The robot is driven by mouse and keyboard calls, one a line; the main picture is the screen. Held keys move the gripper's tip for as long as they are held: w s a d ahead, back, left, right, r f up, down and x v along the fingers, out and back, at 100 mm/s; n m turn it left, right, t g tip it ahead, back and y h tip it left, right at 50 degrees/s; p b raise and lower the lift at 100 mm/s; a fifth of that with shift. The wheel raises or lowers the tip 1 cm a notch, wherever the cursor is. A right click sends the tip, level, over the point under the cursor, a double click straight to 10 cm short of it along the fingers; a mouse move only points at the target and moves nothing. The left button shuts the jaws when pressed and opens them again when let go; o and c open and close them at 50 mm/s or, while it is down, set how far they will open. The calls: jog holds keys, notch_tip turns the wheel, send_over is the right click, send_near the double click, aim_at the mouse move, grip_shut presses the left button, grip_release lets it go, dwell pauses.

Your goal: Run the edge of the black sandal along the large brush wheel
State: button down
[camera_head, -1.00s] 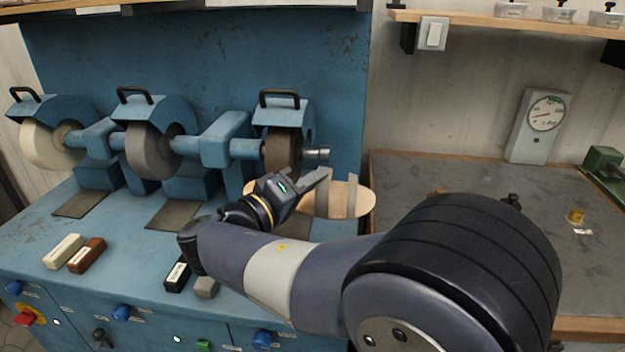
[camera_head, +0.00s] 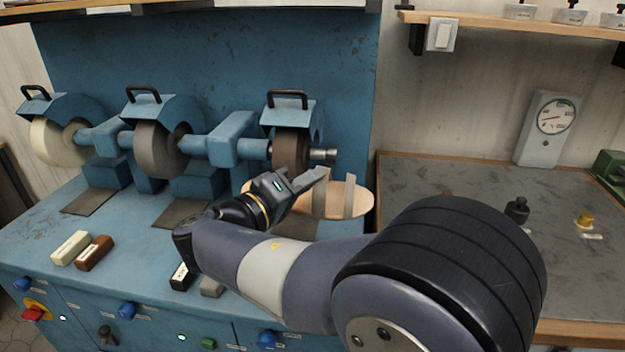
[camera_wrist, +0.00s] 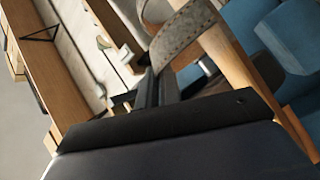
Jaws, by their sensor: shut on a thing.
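My gripper (camera_head: 325,190) is in front of the right-hand wheel, shut on a flat sandal (camera_head: 364,204). The sandal shows a pale tan sole; no black part of it is clear in the head view. The tan sole edge (camera_wrist: 228,62) also shows in the wrist view, beside a grey speckled piece. The brown wheel (camera_head: 291,152) sits under a blue hood, just behind and above the sandal. Whether the sandal touches it cannot be told. A grey wheel (camera_head: 160,150) and a cream wheel (camera_head: 55,143) stand farther left on the same machine.
A cream bar (camera_head: 70,247) and a brown bar (camera_head: 94,253) lie on the blue bench. A black block (camera_head: 181,278) lies near my arm. A grey-topped table (camera_head: 440,172) at right holds a black bottle (camera_head: 517,210) and a dial gauge (camera_head: 548,128).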

jog(key=shift+a, duration=0.25)
jog(key=shift+a, duration=0.65)
dwell(0.5)
jog(key=shift+a, duration=0.1)
dwell(0.4)
jog(key=shift+s+a, duration=0.25)
jog(key=shift+a, duration=0.45)
jog(key=shift+a, duration=0.1)
jog(key=shift+w, duration=0.25)
dwell(0.6)
jog(key=shift+a, duration=0.1)
dwell(0.8)
